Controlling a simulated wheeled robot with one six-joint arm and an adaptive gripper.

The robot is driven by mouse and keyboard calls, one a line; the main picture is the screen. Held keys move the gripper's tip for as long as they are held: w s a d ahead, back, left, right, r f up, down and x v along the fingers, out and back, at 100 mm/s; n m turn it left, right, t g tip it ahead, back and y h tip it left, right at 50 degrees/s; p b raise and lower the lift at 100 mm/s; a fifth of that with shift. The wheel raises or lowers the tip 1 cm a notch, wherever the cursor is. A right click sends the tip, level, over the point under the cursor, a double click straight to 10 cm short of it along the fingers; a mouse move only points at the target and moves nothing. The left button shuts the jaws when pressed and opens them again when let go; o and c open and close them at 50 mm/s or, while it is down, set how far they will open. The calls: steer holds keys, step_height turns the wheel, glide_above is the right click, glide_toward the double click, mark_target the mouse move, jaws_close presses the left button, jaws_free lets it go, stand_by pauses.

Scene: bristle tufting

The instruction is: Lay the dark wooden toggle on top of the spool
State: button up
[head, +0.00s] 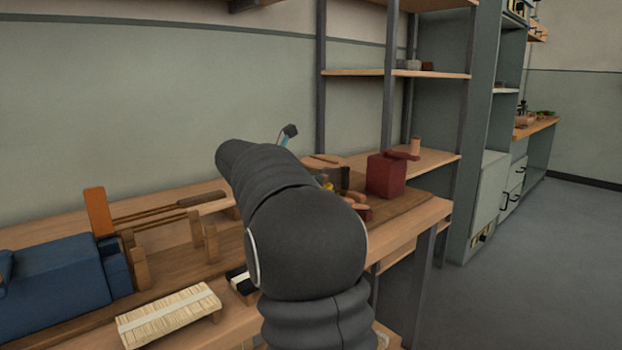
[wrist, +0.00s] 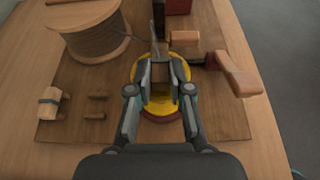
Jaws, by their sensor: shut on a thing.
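The spool (wrist: 92,38) stands upright at the upper left of the wrist view, a light wooden drum wound with brown cord. Its pale top disc (head: 313,163) shows behind my arm in the head view. My gripper (wrist: 160,72) is to the right of the spool, apart from it, above a yellow round thing (wrist: 177,75) with a reddish base. The fingers are shut on a small dark brown piece (wrist: 160,84), apparently the dark wooden toggle; its ends are mostly hidden by the fingers. In the head view my arm hides the gripper.
A dark red block (head: 385,176) stands at the board's far end. A red-brown mallet-like piece (wrist: 236,74) lies right of my gripper. A wide brush (head: 170,315) lies at the bench's front.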

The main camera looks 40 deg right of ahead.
steer(key=shift+f, duration=0.2)
steer(key=o, duration=0.9)
steer(key=shift+c, duration=0.2)
steer(key=w+v, duration=0.1)
steer(key=v, duration=1.1)
steer(key=shift+s, duration=0.4)
